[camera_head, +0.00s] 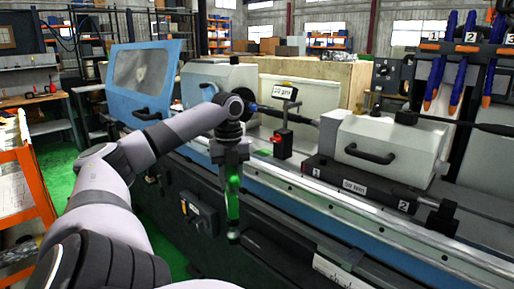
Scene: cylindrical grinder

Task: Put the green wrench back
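My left gripper (231,172) hangs down from my grey arm in the middle of the view, in front of the machine. It appears shut on the green wrench (233,207). The wrench hangs upright below the gripper, with green on its middle and a dark lower end. Its upper part is partly hidden by the gripper. The wrench is in front of the machine's dark front side and appears free of contact. My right gripper is not in view.
The cylindrical grinder (300,185) fills the middle and right. A white housing with a black handle (385,148) and a red-and-black block (282,143) sit on it. Blue and orange hoses (455,62) hang at upper right. An orange-framed rack (35,180) stands left.

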